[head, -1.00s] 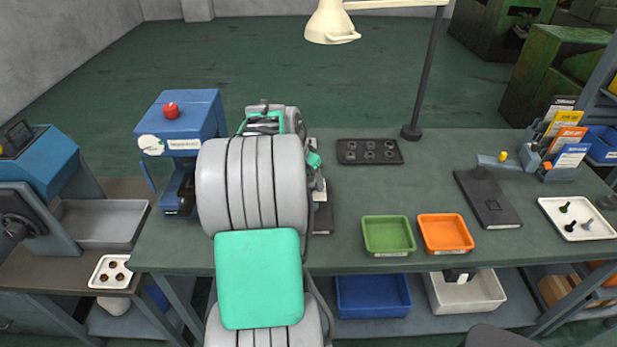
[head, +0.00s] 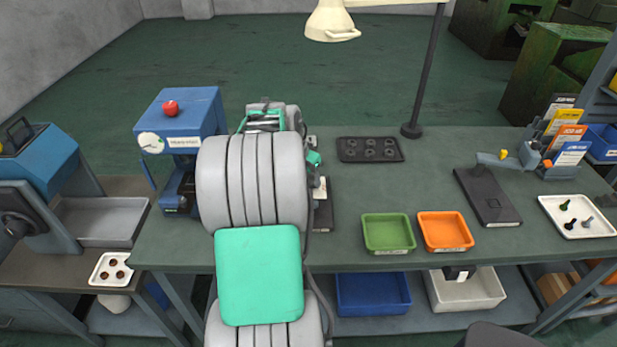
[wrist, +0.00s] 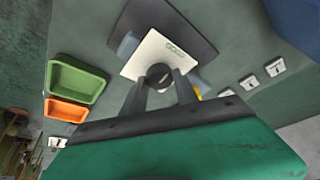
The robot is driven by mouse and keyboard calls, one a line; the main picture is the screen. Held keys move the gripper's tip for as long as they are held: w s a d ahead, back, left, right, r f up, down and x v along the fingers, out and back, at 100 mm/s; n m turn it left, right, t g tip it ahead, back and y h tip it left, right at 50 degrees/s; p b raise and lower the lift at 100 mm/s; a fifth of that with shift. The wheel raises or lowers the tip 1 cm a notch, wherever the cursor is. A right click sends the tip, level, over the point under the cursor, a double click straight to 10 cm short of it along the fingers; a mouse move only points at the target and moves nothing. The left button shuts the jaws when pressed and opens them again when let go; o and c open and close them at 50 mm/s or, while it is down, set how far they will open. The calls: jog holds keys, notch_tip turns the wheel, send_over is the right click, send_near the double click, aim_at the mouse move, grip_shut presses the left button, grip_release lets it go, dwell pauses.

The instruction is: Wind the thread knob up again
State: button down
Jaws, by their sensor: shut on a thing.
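In the wrist view my gripper (wrist: 159,84) has its two fingers closed on a dark round knob (wrist: 158,73). The knob stands in front of a white plate (wrist: 149,52) with green lettering, on a unit with blue-grey side parts and a dark base (wrist: 187,24). A small yellow part shows beside the right finger. In the head view my own arm covers the gripper and the knob. Only a bit of the white plate (head: 320,188) and the dark base (head: 323,218) show to the right of my arm. How far the knob is turned cannot be told.
A green tray (head: 388,248) and an orange tray (head: 445,247) lie right of my arm on the bench (head: 420,185). A black holed block (head: 370,157) and the lamp foot (head: 411,131) stand behind. A blue machine (head: 185,115) stands close on the left.

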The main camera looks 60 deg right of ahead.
jog(key=shift+n, duration=0.3)
jog(key=n+t+b, duration=0.1)
jog(key=n+b, duration=0.1)
jog(key=shift+s+f+b, duration=0.15)
jog(key=shift+b, duration=0.15)
jog(key=n+t+b, duration=0.2)
jog(key=n, duration=0.2)
jog(key=shift+s+n, duration=0.15)
jog(key=shift+n, duration=0.25)
jog(key=n+t+y, duration=0.1)
jog(key=n, duration=0.2)
jog(key=shift+d+n+b, duration=0.1)
jog(key=shift+n+b, duration=0.2)
jog(key=shift+s+r+n+t+y+p, duration=0.15)
jog(key=shift+n+t+y, duration=0.2)
jog(key=shift+n, duration=0.8)
jog(key=shift+w+r+n+t+y+p, duration=0.2)
jog(key=shift+n+y, duration=0.25)
jog(key=shift+n, duration=0.7)
jog(key=shift+f, duration=0.2)
jog(key=c, duration=0.9)
grip_release()
jog(key=shift+c, duration=0.2)
